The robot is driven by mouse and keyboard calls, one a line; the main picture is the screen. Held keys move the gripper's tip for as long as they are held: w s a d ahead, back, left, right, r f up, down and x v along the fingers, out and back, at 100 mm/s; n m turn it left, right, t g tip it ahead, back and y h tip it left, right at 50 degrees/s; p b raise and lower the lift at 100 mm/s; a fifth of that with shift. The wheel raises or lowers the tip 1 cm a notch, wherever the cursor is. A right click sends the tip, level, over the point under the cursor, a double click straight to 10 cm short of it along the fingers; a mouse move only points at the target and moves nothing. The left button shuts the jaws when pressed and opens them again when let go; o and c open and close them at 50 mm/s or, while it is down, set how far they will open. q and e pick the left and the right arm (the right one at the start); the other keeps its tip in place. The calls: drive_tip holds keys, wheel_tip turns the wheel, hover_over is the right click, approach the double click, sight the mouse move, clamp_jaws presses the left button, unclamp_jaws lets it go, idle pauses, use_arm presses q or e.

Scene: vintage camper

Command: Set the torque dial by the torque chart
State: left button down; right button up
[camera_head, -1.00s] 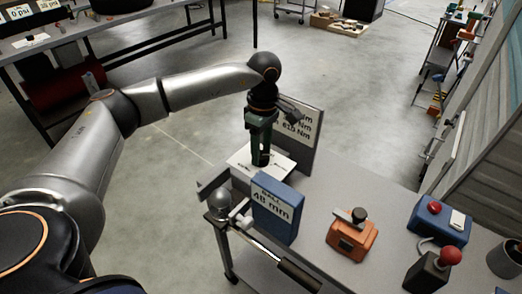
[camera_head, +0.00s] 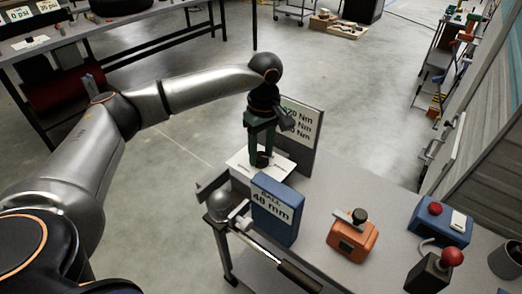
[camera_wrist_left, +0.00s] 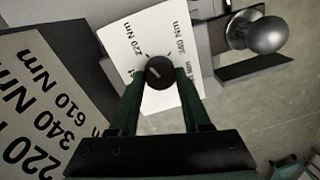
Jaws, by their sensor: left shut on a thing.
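The torque dial is a round dark knob (camera_wrist_left: 160,72) on a white plate (camera_head: 241,165). The plate shows 220 Nm at left and 340 Nm at right in the left wrist view; other print is partly hidden by my fingers. A pale mark sits on the knob's left part there; its exact setting is unclear. My left gripper (camera_head: 261,161) points down from above, its two green fingers (camera_wrist_left: 160,80) shut on the knob's sides. The torque chart (camera_head: 300,120) stands upright behind the plate; it reads 220, 340 and 610 Nm in the left wrist view (camera_wrist_left: 40,100).
A blue box marked 48 mm (camera_head: 276,218) stands close in front of the plate, beside a ball hitch (camera_head: 222,205). An orange device (camera_head: 353,238), a blue button box (camera_head: 440,220) and a red-knobbed lever (camera_head: 450,257) stand on the right of the bench.

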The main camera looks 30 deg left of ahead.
sight(263, 154)
use_arm(q)
drive_tip(key=shift+c, duration=1.8)
unclamp_jaws()
drive_tip(key=shift+r, duration=0.15)
wheel_tip(263, 154, up, 12)
drive_tip(key=shift+w+d+r, duration=0.15)
drive_tip(key=shift+w, duration=0.1)
